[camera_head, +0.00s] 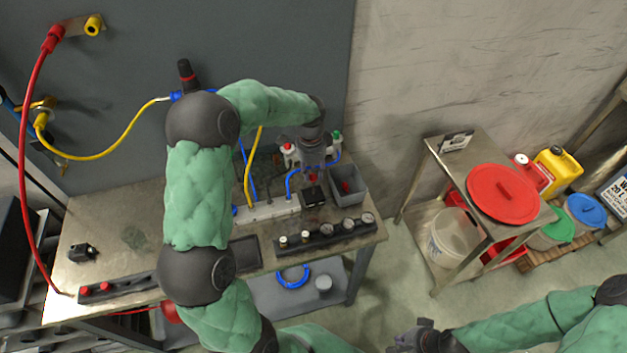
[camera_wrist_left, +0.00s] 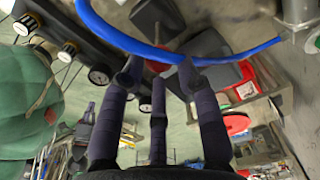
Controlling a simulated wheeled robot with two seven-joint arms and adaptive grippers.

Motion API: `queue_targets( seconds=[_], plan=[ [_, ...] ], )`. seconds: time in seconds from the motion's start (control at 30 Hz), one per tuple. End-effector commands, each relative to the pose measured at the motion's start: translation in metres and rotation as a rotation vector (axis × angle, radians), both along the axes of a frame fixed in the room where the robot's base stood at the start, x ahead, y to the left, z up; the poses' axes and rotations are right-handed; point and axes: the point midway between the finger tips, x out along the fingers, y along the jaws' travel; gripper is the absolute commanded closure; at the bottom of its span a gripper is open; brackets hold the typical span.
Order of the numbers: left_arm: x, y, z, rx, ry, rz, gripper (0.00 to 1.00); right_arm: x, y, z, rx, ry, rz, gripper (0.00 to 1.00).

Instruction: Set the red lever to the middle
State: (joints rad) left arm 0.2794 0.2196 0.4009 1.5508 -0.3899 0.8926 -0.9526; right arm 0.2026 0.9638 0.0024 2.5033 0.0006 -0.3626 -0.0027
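My left gripper (camera_head: 313,165) points down over the back right of the workbench. A small red piece (camera_head: 313,177), which looks like the red lever, shows just below its fingers, above a black box (camera_head: 313,196). In the left wrist view a red piece (camera_wrist_left: 158,63) shows between the spread fingertips (camera_wrist_left: 160,75), partly hidden by a blue hose. The fingers are apart and I see nothing gripped. The lever's exact position and any contact cannot be told. My right gripper (camera_head: 424,337) is at the bottom edge, away from the bench; its fingers are unclear.
The blue hose (camera_wrist_left: 130,40) crosses close to the left fingertips. A grey bin (camera_head: 346,183) stands right of the black box. A gauge panel (camera_head: 325,236) lies in front, a white block (camera_head: 270,208) to the left. A side table (camera_head: 462,170) stands right.

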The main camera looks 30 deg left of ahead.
Motion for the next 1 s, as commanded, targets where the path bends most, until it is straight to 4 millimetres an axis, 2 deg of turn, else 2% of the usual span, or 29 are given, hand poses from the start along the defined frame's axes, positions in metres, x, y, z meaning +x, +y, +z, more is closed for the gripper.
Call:
queue_targets(
  seconds=[0.1, 0.3, 1.0],
  plan=[
    [0.0, 0.001, 0.022, 0.001, -0.003, 0.0, 0.67, 0.0, 0.0, 0.0, 0.0, 0.0, 0.0, 1.0],
    [0.0, 0.001, 0.041, 0.0, -0.002, 0.0, 0.67, 0.0, 0.0, 0.0, 0.0, 0.0, 0.0, 1.0],
    [-0.001, 0.001, 0.045, 0.0, 0.0, 0.0, 0.67, 0.0, 0.0, 0.0, 0.0, 0.0, 0.0, 1.0]
  ],
)
